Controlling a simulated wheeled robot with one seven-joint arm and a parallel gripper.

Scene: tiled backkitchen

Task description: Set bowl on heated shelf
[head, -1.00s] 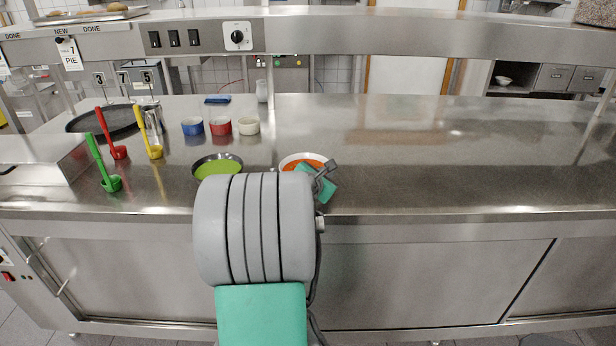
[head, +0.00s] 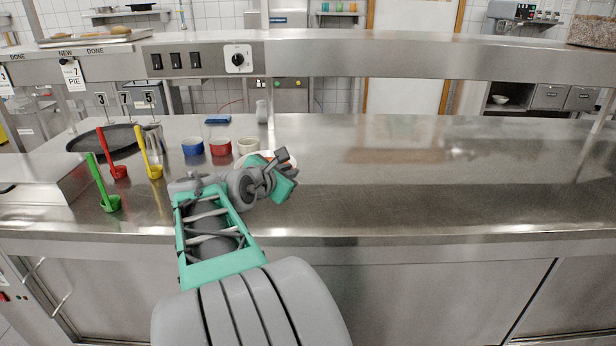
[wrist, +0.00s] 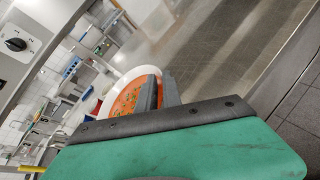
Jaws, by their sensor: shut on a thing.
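The white bowl of orange soup with green bits (wrist: 118,83) is held at its rim between the two dark fingers of my gripper (wrist: 160,92). In the head view the bowl (head: 246,160) shows only in part, behind my gripper (head: 272,172) and in front of the small cups. It appears to be off the counter, but its height is hard to tell. The heated shelf (head: 400,62) is the long steel overshelf across the counter, with switches and a dial on its front. The dial also shows in the wrist view (wrist: 16,44).
Green (head: 102,185), red (head: 110,155) and yellow (head: 147,155) ladles stand at left by a black pan (head: 88,141). A tray (head: 95,38) occupies the shelf's left end. The counter's right side is clear.

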